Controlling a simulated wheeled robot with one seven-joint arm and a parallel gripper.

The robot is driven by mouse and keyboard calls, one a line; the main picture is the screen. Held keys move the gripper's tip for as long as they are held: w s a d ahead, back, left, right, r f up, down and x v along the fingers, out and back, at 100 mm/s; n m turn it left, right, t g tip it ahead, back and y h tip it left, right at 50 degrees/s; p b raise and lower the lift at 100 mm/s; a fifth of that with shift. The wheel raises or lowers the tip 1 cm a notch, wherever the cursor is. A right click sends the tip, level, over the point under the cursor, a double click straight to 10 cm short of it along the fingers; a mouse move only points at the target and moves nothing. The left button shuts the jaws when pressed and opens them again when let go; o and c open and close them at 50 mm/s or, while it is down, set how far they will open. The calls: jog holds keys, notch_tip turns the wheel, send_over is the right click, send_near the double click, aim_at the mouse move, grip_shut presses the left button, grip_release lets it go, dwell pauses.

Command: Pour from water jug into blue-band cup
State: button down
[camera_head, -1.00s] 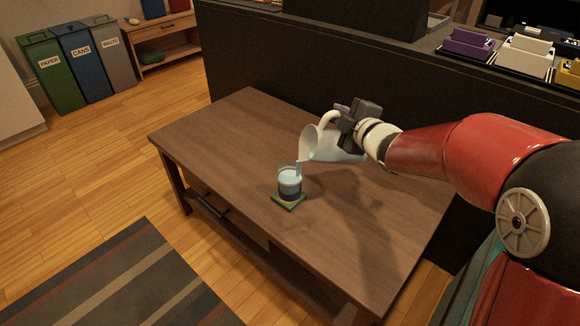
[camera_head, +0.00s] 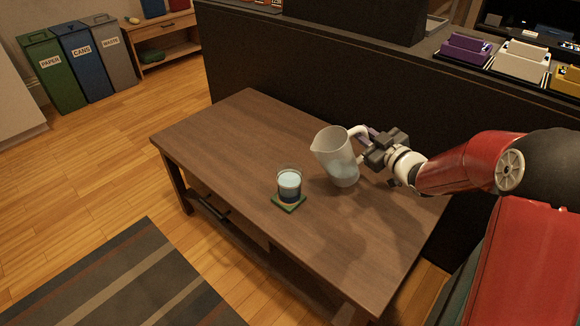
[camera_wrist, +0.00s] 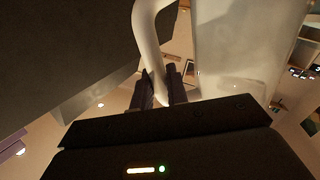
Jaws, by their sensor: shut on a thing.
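The water jug (camera_head: 337,156) is a pale translucent pitcher with a white handle, a little tilted, to the right of the cup. My gripper (camera_head: 369,147) is shut on the jug's handle. In the wrist view my gripper's dark fingers (camera_wrist: 163,88) close on the white handle (camera_wrist: 147,40), with the jug's body (camera_wrist: 240,50) beside it. The cup (camera_head: 289,184) is clear with a dark blue band low down and holds pale blue water close to its top. It stands upright on a green coaster (camera_head: 289,207). The jug's spout is apart from the cup.
The brown wooden table (camera_head: 230,140) is otherwise clear, with free room to the left of the cup. A dark partition (camera_head: 270,75) stands behind it, with purple and white boxes (camera_head: 520,58) on top at the right.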

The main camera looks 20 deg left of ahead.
jog(key=f+m, duration=0.1)
jog(key=w+d+f+m, duration=0.2)
jog(key=m, duration=0.1)
jog(key=shift+w+d+f+y, duration=0.1)
jog(key=shift+w+f+y, duration=0.05)
jog(key=shift+f+y, duration=0.2)
notch_tip(320, 180, up, 5)
jog(key=shift+f+p, duration=0.1)
jog(key=shift+p, duration=1.15)
jog(key=shift+d, duration=0.1)
